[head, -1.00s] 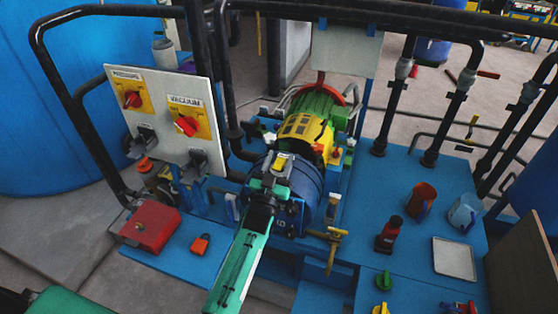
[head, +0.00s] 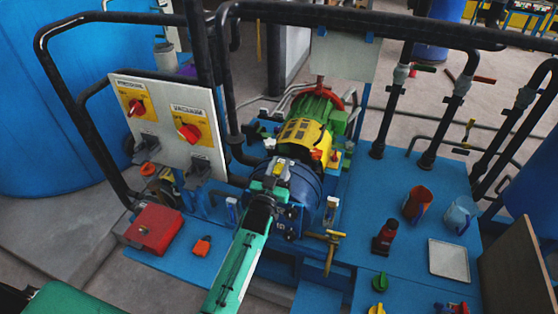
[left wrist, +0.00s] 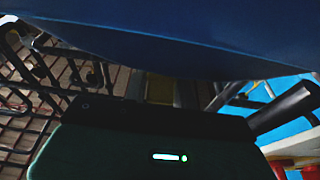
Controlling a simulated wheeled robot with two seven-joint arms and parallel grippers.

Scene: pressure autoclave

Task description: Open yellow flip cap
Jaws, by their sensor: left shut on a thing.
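The blue round vessel (head: 305,197) lies on its side in the middle of the head view, with a green and yellow body behind it. A small yellow piece, which looks like the flip cap (head: 281,168), shows at the vessel's upper front. My left gripper (head: 272,182) reaches it from below and is shut on it; the fingers hide most of the contact. In the left wrist view the vessel's dark blue underside fills the top, and a dim yellow strip, likely the flip cap (left wrist: 160,88), shows just past the gripper's dark edge. My right gripper is not in view.
A panel (head: 165,98) with two red knobs stands left of the vessel. A red box (head: 153,228) and orange padlock (head: 202,246) lie below it. A brass valve handle (head: 327,242) juts out right of my left arm. Black pipes rise around. Cups and a white tray (head: 449,260) stand right.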

